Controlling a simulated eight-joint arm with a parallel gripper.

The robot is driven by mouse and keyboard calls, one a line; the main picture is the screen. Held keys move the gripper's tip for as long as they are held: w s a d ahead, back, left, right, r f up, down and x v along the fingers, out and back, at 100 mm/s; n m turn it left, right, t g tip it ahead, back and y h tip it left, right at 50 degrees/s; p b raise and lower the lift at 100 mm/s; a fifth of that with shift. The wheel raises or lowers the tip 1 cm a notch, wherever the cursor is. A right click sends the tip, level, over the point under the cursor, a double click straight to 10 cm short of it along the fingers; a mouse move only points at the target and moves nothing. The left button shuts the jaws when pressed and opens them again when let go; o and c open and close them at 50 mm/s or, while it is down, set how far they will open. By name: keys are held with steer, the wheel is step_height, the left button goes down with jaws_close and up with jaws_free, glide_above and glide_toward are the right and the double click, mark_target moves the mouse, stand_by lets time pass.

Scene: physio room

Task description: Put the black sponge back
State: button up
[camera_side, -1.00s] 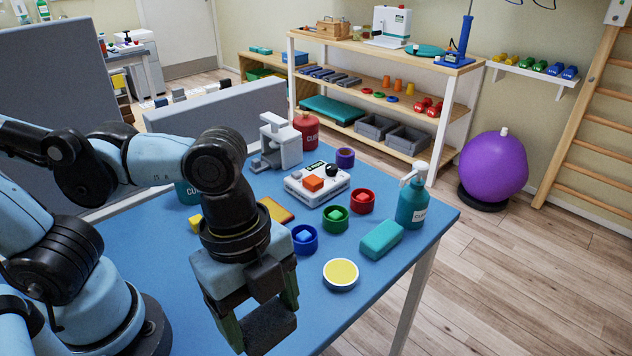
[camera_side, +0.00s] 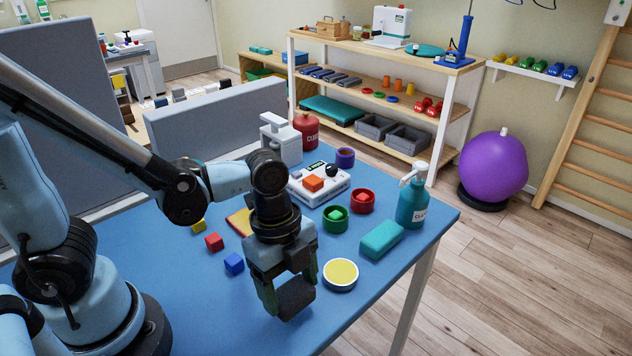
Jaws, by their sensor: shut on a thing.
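My gripper (camera_side: 290,284) is over the front part of the blue table (camera_side: 206,315). It is shut on the black sponge (camera_side: 296,299), a dark block between its fingers. The sponge's lower edge hangs below the fingertips; I cannot tell how far it is above the table. A round tin with a yellow top (camera_side: 340,273) stands just right of the gripper. A teal block like a sponge (camera_side: 381,240) lies farther right.
Red (camera_side: 362,203) and green (camera_side: 334,222) bowls and a white device (camera_side: 303,193) stand behind the gripper. Blue (camera_side: 234,264), red (camera_side: 214,242) and yellow (camera_side: 199,225) cubes lie left. The front of the table is clear.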

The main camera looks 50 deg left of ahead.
steer(key=shift+f, duration=1.2)
steer(key=shift+f, duration=0.1)
steer(key=o, duration=1)
step_height(320, 180, up, 12)
steer(key=a, duration=0.2)
steer(key=shift+w+a+r+n+t+y, duration=0.1)
steer(key=shift+w+a+n+t+y, duration=0.2)
steer(key=shift+w+a+n+t, duration=1.75)
steer(key=shift+s+a+r+n+t+y, duration=0.1)
steer(key=shift+s+a+n+t+y, duration=0.35)
steer(key=shift+a+n, duration=2.2)
steer(key=shift+w+a+n+t+y, duration=0.15)
steer(key=shift+w+a+n+t, duration=0.7)
steer(key=shift+n, duration=3.45)
steer(key=shift+s+d+t, duration=0.2)
steer(key=shift+d+t, duration=0.05)
steer(key=shift+d, duration=0.2)
